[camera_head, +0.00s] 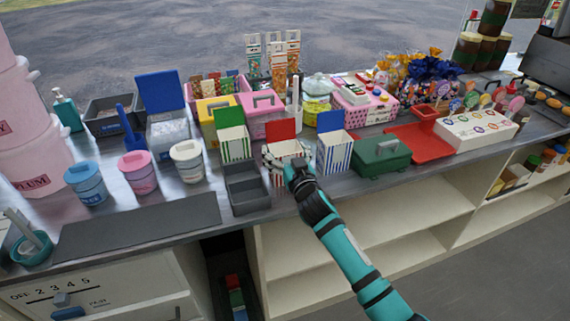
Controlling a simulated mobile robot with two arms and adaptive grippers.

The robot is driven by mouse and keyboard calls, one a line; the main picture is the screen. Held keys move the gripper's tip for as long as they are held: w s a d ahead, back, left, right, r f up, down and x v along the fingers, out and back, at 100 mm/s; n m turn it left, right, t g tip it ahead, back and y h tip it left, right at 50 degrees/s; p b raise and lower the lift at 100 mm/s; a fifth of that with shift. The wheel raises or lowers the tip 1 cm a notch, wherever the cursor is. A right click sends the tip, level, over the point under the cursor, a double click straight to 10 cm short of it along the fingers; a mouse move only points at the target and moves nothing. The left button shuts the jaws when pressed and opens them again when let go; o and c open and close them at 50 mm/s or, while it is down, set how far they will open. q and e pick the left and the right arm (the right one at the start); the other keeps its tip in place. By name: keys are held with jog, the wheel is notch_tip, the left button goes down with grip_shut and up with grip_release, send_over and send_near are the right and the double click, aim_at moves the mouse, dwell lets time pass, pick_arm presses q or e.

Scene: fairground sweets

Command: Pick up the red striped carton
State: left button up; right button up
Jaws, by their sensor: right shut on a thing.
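The red striped carton (275,155) stands on the counter with its red lid flap (281,129) raised, between a green striped carton (235,145) and a blue striped carton (335,152). My right gripper (293,167) reaches in from the lower right and is shut on the red striped carton at its front right side. The gripper hides part of that side, and the fingertips are hard to make out. My left gripper is not in view.
A grey open tray (247,190) sits close on the left of the red striped carton. A green box (381,156) and a red tray (420,142) stand to the right. A dark mat (140,228) lies bare at the front left. Open shelves (390,215) lie below the counter edge.

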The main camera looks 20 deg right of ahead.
aim_at(281, 132)
jog(key=shift+c, duration=0.2)
jog(key=shift+r, duration=0.65)
notch_tip(281, 132, up, 2)
jog(key=shift+r, duration=0.25)
jog(key=s+d, duration=0.1)
jog(key=s, duration=0.4)
jog(key=s+d, duration=0.1)
jog(key=s, duration=0.4)
jog(key=s+d+r+b, duration=0.1)
jog(key=s, duration=0.4)
jog(key=shift+s, duration=0.35)
jog(key=shift+h, duration=0.3)
jog(key=s+a+f, duration=0.1)
jog(key=s+f, duration=0.1)
jog(key=s, duration=0.3)
jog(key=s+a+f, duration=0.1)
jog(key=s, duration=0.5)
jog(key=s+a+f, duration=0.2)
jog(key=s, duration=0.3)
jog(key=shift+s+f+p, duration=0.3)
